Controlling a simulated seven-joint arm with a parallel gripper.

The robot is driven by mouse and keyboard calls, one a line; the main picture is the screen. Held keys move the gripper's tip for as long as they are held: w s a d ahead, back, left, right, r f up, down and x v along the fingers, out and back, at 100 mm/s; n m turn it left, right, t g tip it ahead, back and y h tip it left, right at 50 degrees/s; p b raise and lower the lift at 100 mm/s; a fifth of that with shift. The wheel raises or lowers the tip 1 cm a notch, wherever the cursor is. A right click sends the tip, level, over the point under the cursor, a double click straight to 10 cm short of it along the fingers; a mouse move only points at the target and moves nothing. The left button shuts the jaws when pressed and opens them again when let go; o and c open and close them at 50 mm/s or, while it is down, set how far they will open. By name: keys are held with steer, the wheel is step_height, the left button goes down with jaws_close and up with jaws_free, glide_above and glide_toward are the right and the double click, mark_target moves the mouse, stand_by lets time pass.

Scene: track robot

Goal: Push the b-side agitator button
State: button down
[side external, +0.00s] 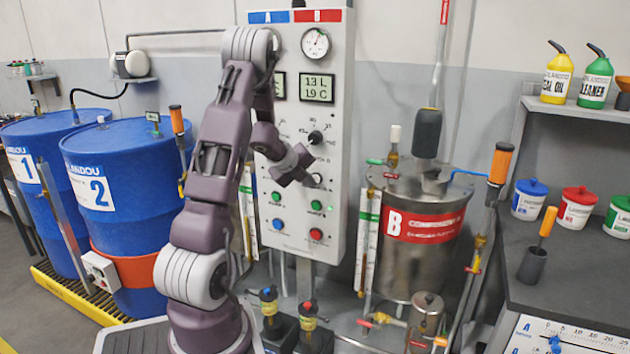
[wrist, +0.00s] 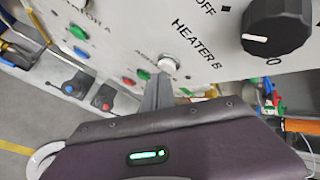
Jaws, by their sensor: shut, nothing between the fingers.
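The white round button (side external: 317,179) is on the B side of the grey control panel (side external: 334,130), below the lower black knob (side external: 315,137). The same white button (wrist: 170,63) shows in the wrist view beside a lettered label, partly hidden and hard to read. My gripper (side external: 307,181) is shut and empty, its fingers pointing at the panel just beside the white button. In the wrist view the shut fingertips (wrist: 159,78) appear just below the button. I cannot tell whether they touch it.
Below the white button are a green button (side external: 316,204) and a red button (side external: 316,234). The black HEATER B knob (wrist: 277,28) is close by. A steel tank (side external: 424,262) stands right of the panel, blue drums (side external: 135,150) left.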

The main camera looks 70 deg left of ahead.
steer(key=shift+w+a, duration=0.3)
steer(key=shift+s, duration=0.1)
steer(key=s+d, duration=0.4)
steer(key=d, duration=0.1)
steer(key=shift+s, duration=0.35)
stand_by(0.4)
